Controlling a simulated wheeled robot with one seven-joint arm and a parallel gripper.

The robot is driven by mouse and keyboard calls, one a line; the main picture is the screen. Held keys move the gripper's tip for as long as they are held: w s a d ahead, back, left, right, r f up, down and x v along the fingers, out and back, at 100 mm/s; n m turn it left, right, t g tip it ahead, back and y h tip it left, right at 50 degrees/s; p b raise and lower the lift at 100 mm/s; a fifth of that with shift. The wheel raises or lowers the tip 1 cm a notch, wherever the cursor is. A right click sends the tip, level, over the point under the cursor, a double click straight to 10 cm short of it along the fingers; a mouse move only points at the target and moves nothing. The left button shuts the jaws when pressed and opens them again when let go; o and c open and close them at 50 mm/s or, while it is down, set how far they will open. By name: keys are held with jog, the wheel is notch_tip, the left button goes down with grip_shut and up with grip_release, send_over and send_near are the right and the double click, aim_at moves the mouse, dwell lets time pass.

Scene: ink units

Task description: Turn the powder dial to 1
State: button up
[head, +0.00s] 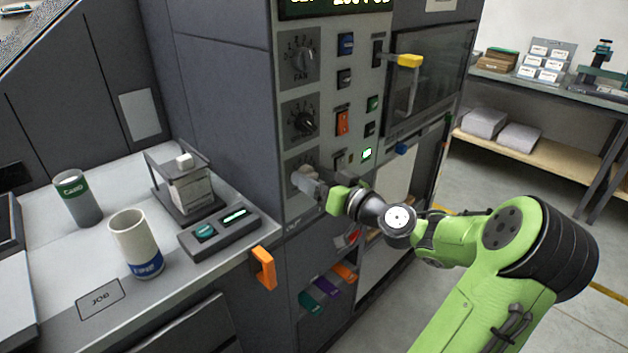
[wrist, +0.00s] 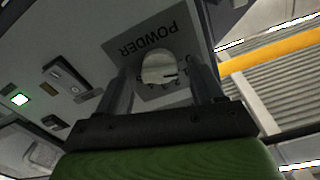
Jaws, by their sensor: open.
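The powder dial (wrist: 158,66) is a pale round knob on the panel, under an upside-down POWDER label in the wrist view. A dark mark shows at its lower right edge, but the number it points to cannot be read. My gripper's fingers (wrist: 160,78) are open, one on each side of the knob. I cannot tell whether they touch it.
The fan dial (head: 303,60) and another dial (head: 302,122) are above. Switches, including a red one (head: 342,122), stand right of the dials. A yellow door handle (head: 408,61) juts out at upper right.

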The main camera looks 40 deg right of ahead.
jog(key=shift+w, duration=0.2)
jog(key=c, duration=1)
jog(key=shift+c, duration=0.3)
jog(key=m+p, duration=0.2)
jog(key=m, duration=0.1)
jog(key=shift+r, duration=0.1)
jog(key=shift+m+p, duration=0.9)
jog(key=shift+m, duration=0.5)
jog(key=shift+d, duration=0.1)
jog(key=o, duration=1.1)
jog(key=shift+c, duration=0.2)
